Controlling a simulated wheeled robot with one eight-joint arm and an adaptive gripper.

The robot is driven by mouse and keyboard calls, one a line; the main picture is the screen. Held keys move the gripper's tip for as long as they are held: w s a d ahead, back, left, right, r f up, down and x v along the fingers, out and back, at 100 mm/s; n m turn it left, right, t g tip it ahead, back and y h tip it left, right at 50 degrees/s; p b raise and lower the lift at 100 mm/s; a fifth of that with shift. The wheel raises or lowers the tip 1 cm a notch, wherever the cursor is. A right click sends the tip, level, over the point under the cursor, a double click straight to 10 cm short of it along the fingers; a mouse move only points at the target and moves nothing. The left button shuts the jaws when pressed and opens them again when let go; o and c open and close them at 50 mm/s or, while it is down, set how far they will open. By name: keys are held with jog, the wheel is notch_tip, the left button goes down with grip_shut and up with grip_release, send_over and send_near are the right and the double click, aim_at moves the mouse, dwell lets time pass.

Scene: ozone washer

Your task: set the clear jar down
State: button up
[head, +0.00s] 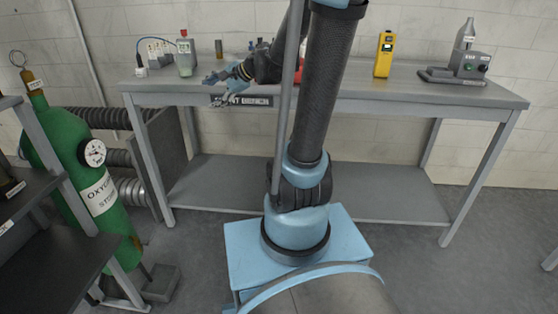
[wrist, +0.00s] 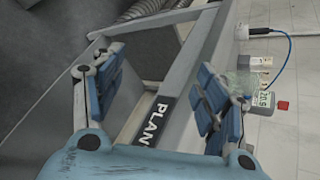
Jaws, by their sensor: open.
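My gripper (head: 226,82) is at the front edge of the workbench (head: 400,98), left of its middle. In the wrist view my gripper (wrist: 160,64) has its fingers wide apart with nothing between them. A faint see-through shape, likely the clear jar (wrist: 239,82), shows just beyond the right-hand finger, in front of the small bench devices. The finger hides part of it, and I cannot tell whether they touch. In the head view I cannot make out the jar clearly.
A grey meter with a red knob (head: 186,56) and white units with a blue cable (head: 156,52) stand at the back left. A yellow detector (head: 384,55) and a grey apparatus (head: 462,62) stand right. A green oxygen cylinder (head: 85,165) stands left. The bench's right half has free room.

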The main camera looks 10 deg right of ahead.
jog(key=s+d+f+n+g+h, duration=0.1)
jog(key=s+d+f+n+h, duration=0.2)
jog(key=s, duration=0.6)
jog(key=s+d+f+n+g+h, duration=0.2)
jog(key=s+d+f+n, duration=0.3)
jog(key=s+d, duration=0.3)
jog(key=s+d+f+n+g+h, duration=0.1)
jog(key=s+d+f+n+h, duration=0.3)
jog(key=s, duration=0.5)
notch_tip(320, 180, down, 2)
jog(key=shift+s+d+f+n, duration=0.25)
jog(key=shift+d+n, duration=0.35)
jog(key=shift+d, duration=0.65)
